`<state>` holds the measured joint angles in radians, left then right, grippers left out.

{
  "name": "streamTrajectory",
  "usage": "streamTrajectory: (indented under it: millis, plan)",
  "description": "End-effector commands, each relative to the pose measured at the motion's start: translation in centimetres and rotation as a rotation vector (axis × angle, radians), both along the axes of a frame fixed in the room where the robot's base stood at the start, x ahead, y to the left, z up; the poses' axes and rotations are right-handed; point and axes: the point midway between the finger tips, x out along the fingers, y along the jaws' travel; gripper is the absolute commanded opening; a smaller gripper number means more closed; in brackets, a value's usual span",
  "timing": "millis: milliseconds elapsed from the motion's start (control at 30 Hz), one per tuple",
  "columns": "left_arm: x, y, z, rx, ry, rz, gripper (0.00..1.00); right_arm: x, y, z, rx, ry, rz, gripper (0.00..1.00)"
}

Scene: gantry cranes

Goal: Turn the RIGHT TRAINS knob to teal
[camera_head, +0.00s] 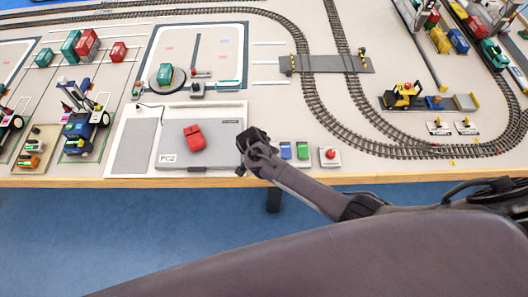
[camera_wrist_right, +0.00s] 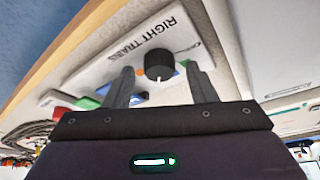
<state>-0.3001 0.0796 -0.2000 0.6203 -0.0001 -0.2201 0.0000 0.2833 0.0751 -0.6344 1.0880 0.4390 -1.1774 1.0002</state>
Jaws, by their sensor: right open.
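The RIGHT TRAINS knob (camera_wrist_right: 158,64) is round and black, with a short white pointer mark facing the bottom of the right wrist view. It sits on a pale panel (camera_wrist_right: 105,62) lettered "RIGHT TRAINS". My right gripper (camera_wrist_right: 158,67) is open, with one finger on each side of the knob and visible gaps between. Whether the fingertips reach down beside the knob or hover above it I cannot tell. In the head view my right gripper (camera_head: 252,148) covers the knob, at the table's front edge. No teal mark by the knob is clear. My left gripper is not in view.
Train tracks (camera_head: 350,110) run behind.

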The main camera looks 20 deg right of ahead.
Motion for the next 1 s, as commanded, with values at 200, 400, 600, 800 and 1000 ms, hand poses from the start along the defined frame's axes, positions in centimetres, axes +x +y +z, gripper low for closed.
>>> streamTrajectory:
  millis: [200, 400, 600, 800, 1000]
  plan:
    - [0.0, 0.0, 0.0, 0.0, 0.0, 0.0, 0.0, -0.2, 0.2, 0.5, 0.0, 0.0, 0.001, 0.51]
    - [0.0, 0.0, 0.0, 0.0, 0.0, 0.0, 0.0, -0.9, 1.0, 3.2, 0.0, -0.003, 0.002, 0.51]
    - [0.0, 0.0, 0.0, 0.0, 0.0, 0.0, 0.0, -1.7, 1.7, 6.0, -0.001, -0.003, 0.003, 0.51]
    - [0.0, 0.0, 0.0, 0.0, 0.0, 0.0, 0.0, -2.1, 2.1, 7.1, 0.0, 0.001, 0.001, 0.51]
    - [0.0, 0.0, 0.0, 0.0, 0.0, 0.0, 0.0, -2.1, 2.1, 7.2, 0.001, 0.001, 0.0, 0.51]
